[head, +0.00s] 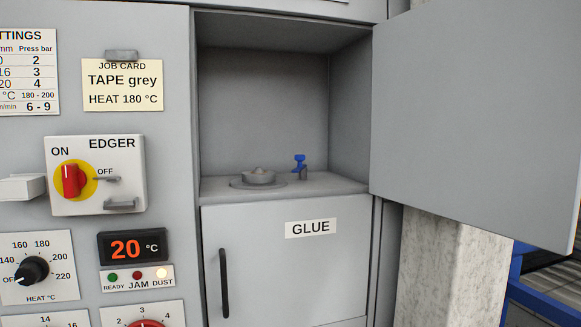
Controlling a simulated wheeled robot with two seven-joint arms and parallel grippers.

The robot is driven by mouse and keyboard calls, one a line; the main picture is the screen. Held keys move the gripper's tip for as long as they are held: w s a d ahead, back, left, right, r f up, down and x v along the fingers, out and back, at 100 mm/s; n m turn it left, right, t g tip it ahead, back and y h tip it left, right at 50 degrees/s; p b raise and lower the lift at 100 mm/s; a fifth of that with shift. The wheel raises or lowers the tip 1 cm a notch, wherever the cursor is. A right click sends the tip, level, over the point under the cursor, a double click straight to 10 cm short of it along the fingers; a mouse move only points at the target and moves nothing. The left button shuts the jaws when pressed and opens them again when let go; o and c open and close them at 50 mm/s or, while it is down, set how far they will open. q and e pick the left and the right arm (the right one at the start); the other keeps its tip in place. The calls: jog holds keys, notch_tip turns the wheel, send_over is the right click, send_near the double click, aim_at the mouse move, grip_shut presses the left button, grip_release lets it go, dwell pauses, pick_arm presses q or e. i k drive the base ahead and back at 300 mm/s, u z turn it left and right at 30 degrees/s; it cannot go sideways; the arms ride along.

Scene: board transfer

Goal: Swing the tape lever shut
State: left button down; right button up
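A small blue lever (299,162) stands on a dark post on the shelf of an open compartment, towards its right side. It looks upright, but from here I cannot tell how far open or shut it is. A round grey reel or hub (258,177) sits on a flat disc to the left of the lever, with a gap between them. Neither of my grippers shows in the head view, so nothing is seen touching the lever.
The compartment door (475,110) stands wide open to the right. Below is a closed GLUE door (285,265) with a black handle (224,283). On the left are a red EDGER switch (74,181), a job card (122,86) reading TAPE grey, and a display (133,248) showing 20 °C.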

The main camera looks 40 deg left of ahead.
aim_at(300, 158)
jog(key=k, duration=0.1)
jog(key=z, duration=0.95)
jog(key=i, duration=0.9)
jog(key=u, duration=1.6)
